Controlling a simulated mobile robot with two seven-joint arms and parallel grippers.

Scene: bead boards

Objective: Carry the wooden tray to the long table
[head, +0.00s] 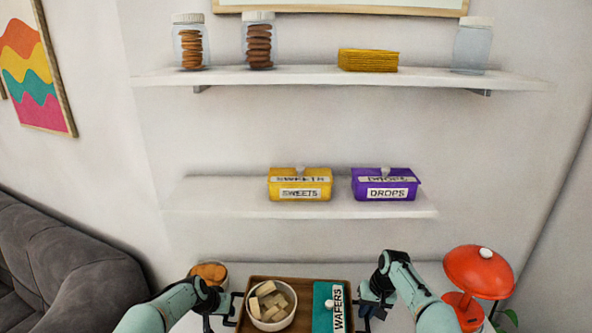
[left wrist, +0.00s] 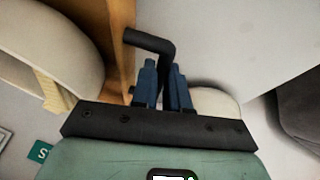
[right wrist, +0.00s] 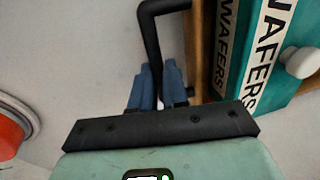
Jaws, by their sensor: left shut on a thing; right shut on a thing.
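The wooden tray (head: 304,313) is at the bottom centre of the head view, its near edge cut off. It holds a white bowl of pale blocks (head: 271,305) and a teal WAFERS box (head: 323,300) with a white knob. My left gripper (head: 226,306) is shut on the tray's left black handle, which shows between the blue fingers in the left wrist view (left wrist: 163,74). My right gripper (head: 367,303) is shut on the right black handle, as the right wrist view (right wrist: 157,76) shows. I cannot tell whether the tray touches the surface below.
A pale surface lies behind the tray, with a container of orange-brown pieces (head: 209,272) at left and a red lamp (head: 478,270) at right. A grey sofa (head: 75,262) is at left. Wall shelves hold SWEETS (head: 300,184) and DROPS (head: 386,184) boxes, plus jars above.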

